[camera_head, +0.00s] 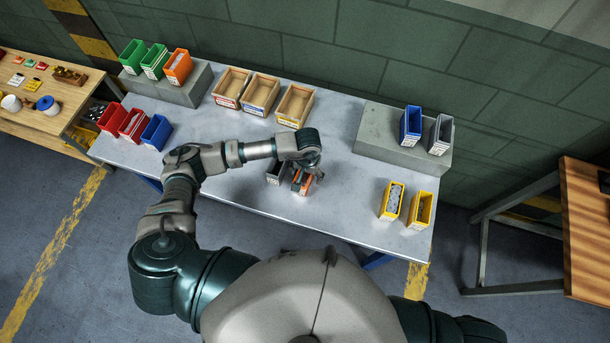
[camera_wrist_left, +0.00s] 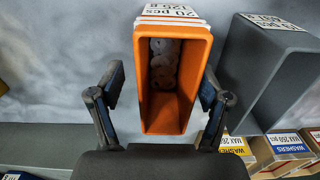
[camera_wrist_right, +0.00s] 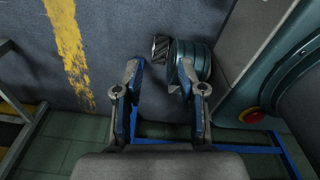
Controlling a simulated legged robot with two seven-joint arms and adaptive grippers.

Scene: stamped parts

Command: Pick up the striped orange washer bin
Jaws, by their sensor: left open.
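The orange bin (camera_head: 297,186) stands near the front middle of the table, partly hidden under my left gripper (camera_head: 308,172). In the left wrist view the orange bin (camera_wrist_left: 147,108) has pale stripes, a white label and grey washers inside. My left gripper (camera_wrist_left: 161,82) is open, one finger on each side of the bin, with no clear grip on it. My right gripper (camera_wrist_right: 163,80) is open and empty in its wrist view, over the floor; it does not show in the head view.
A grey bin (camera_head: 275,173) stands close beside the orange one. Yellow bins (camera_head: 391,201) are to the right. Cardboard-coloured bins (camera_head: 262,93) stand behind. Another orange bin (camera_head: 178,67) is on the left grey riser (camera_head: 190,95). A right riser (camera_head: 376,138) holds blue and grey bins.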

